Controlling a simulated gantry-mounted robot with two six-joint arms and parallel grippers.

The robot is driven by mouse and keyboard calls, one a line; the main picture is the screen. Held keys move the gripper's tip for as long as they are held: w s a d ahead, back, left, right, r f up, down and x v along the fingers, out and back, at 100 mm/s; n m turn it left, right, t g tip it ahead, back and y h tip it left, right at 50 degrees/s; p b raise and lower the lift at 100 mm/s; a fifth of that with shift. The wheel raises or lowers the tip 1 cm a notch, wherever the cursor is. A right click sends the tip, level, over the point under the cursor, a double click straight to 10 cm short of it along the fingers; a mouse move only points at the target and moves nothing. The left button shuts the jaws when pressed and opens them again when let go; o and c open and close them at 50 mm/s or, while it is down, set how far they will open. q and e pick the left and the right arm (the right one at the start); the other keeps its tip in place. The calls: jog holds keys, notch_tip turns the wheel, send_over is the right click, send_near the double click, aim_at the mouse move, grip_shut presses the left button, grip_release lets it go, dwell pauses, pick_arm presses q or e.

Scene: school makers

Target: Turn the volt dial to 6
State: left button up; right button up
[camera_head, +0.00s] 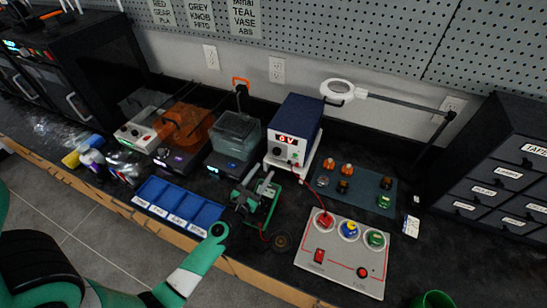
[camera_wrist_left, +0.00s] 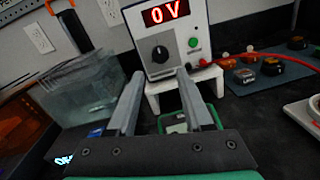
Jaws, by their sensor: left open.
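The power supply (camera_head: 296,122) is a blue box with a pale front, standing on a white stand. Its red display (camera_head: 287,138) reads 0 V, and reads the same in the left wrist view (camera_wrist_left: 166,13). The volt dial (camera_wrist_left: 160,54) is a dark round knob below the display; it also shows small in the head view (camera_head: 276,151). My left gripper (camera_head: 259,178) is open and empty, in front of and below the panel. In the left wrist view its fingertips (camera_wrist_left: 159,75) lie apart, just below the dial in the picture, not touching it. My right gripper is not in view.
A green button (camera_wrist_left: 193,43) sits right of the dial. A red lead (camera_head: 314,196) runs to a grey panel (camera_head: 335,277) with coloured knobs. A clear tank (camera_head: 236,133) stands left of the supply. Blue bins (camera_head: 178,205) lie in front. A green-framed item (camera_head: 265,212) is under my gripper.

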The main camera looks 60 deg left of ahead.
aim_at(276, 153)
pick_arm(q)
jog(key=b+x, duration=0.1)
jog(key=x, duration=0.7)
jog(key=shift+w+a, duration=0.15)
jog(key=shift+w, duration=0.05)
grip_shut()
